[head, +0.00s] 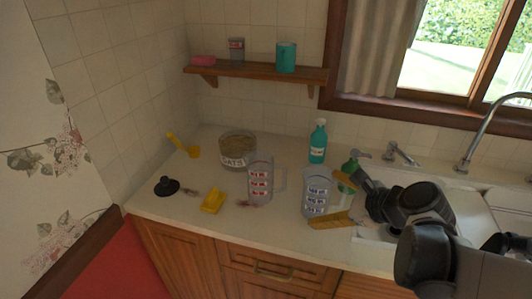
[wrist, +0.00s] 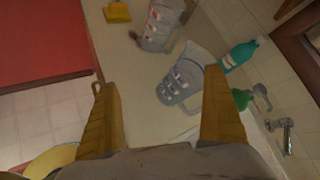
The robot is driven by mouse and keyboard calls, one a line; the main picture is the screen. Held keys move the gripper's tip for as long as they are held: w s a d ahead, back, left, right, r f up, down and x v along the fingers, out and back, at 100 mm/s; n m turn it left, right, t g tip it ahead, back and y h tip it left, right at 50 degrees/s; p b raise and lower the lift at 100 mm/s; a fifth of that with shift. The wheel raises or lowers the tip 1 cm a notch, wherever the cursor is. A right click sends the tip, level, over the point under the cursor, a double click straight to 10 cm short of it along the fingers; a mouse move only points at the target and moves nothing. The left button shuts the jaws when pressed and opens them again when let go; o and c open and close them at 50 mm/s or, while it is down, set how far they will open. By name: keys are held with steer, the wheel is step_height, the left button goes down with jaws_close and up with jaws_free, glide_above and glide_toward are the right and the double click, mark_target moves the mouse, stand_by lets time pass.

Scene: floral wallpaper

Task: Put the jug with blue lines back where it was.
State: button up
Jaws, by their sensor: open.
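The jug with blue lines (head: 316,190) is a clear measuring jug, upright on the counter right of the middle. It also shows in the wrist view (wrist: 182,78), ahead of my gripper and nearer its right finger. A similar jug with red lines (head: 260,182) stands to its left, also in the wrist view (wrist: 158,24). My gripper (head: 330,203) is open with its yellow fingers spread just right of the blue-lined jug. In the wrist view my gripper (wrist: 158,80) has nothing held between its fingers; whether a finger touches the jug I cannot tell.
A labelled round container (head: 237,150), a yellow sponge-like block (head: 212,201), a black plunger-like item (head: 166,186) and a yellow utensil (head: 182,146) lie left. A teal bottle (head: 318,142) and a green dispenser (head: 350,165) stand behind, near the sink. A wooden shelf (head: 258,75) hangs above.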

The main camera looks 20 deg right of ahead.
steer(key=s+a+n+g+h, duration=0.1)
steer(key=s+a+n, duration=0.2)
steer(key=n, duration=1)
steer(key=s+a+r+n+g+h, duration=0.1)
steer(key=s+a+n, duration=0.3)
steer(key=a+n, duration=0.4)
steer(key=n+g+h, duration=0.1)
steer(key=n, duration=0.3)
steer(key=shift+r+n, duration=0.25)
steer(key=shift+n, duration=0.15)
steer(key=shift+a, duration=0.1)
